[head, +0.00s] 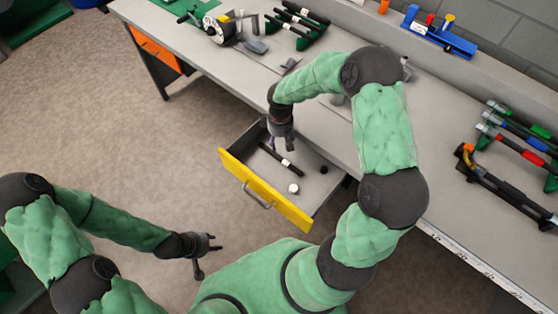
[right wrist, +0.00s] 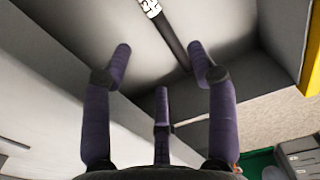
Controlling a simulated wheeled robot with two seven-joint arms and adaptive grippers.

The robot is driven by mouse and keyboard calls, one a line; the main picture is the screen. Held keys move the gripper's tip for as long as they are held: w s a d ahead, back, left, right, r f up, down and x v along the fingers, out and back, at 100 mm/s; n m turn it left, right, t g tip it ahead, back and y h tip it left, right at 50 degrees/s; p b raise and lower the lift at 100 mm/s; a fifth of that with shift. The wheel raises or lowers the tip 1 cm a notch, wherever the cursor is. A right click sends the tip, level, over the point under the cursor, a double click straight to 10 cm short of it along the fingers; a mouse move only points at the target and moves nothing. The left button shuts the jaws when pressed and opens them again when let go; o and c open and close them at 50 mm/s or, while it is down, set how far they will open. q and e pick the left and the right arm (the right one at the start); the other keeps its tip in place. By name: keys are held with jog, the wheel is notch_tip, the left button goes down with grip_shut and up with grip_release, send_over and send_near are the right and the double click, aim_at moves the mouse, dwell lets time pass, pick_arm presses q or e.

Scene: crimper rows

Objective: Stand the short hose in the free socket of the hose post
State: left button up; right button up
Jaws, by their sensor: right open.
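A short black hose with a white band (head: 281,160) lies on the floor of the open drawer (head: 237,167). In the right wrist view the hose (right wrist: 171,40) runs beyond and between my spread fingertips, apart from any grip. My right gripper (head: 279,143) is open and empty above the drawer, near the hose's upper end; it also shows in the right wrist view (right wrist: 160,65). My left gripper (head: 208,256) is spread open and empty, left of the drawer over the floor. I cannot tell for sure which fixture is the hose post.
A small white round piece (head: 293,188) and a dark one (head: 323,169) lie in the drawer. On the bench, a green rack (head: 312,38) holds several black, white-banded rods. A blue holder (head: 459,44) stands at the back. Tools lie at right. The bench edge borders the drawer.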

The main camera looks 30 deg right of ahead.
jog(key=b, duration=0.2)
send_over(280, 156)
jog(key=f, duration=0.6)
jog(key=shift+s+f, duration=0.15)
jog(key=shift+s, duration=0.05)
jog(key=shift+w+f+b, duration=0.15)
jog(key=shift+f+b, duration=0.6)
jog(key=shift+f, duration=0.55)
jog(key=shift+w+f+b, duration=0.15)
jog(key=shift+f+b, duration=0.55)
jog(key=shift+f, duration=0.6)
grip_shut()
